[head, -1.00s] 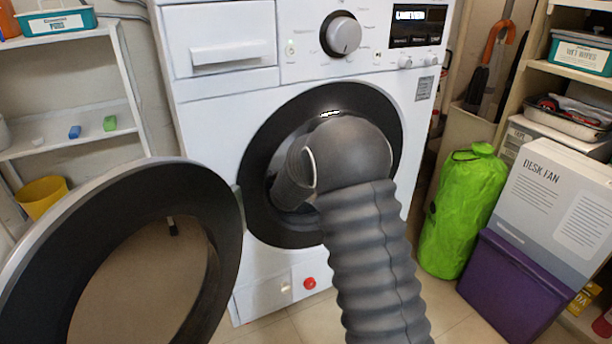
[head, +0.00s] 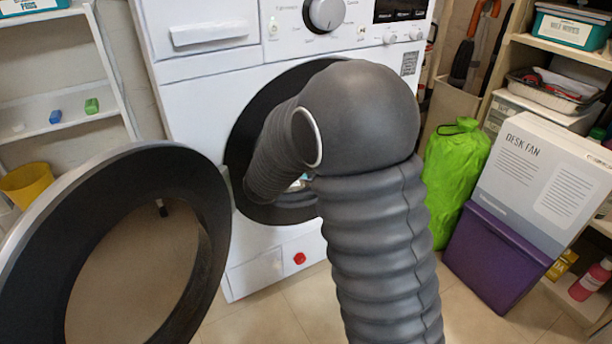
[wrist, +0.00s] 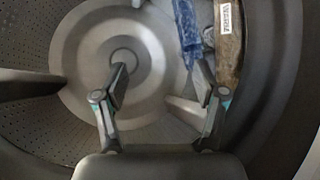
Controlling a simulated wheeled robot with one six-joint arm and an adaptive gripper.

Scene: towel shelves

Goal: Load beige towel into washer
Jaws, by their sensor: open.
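The washer (head: 285,75) stands in front of me with its round door (head: 25,255) swung open to the left. My arm reaches to its opening in the head view and hides much of it; my gripper is hidden there. In the wrist view my gripper (wrist: 161,84) is open, with nothing between its fingers, and faces the back of the grey drum (wrist: 75,60). A tan-brown cloth with a white tag, seemingly the beige towel (wrist: 230,55), lies in the drum at the upper right, beside the right finger and apart from the gap between the fingers.
A blue cloth (wrist: 187,30) lies left of the tan one in the drum. A drum paddle (wrist: 30,85) juts in at left. A green bag (head: 455,170), a purple box (head: 495,260) and a desk fan box (head: 535,190) stand right of the washer.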

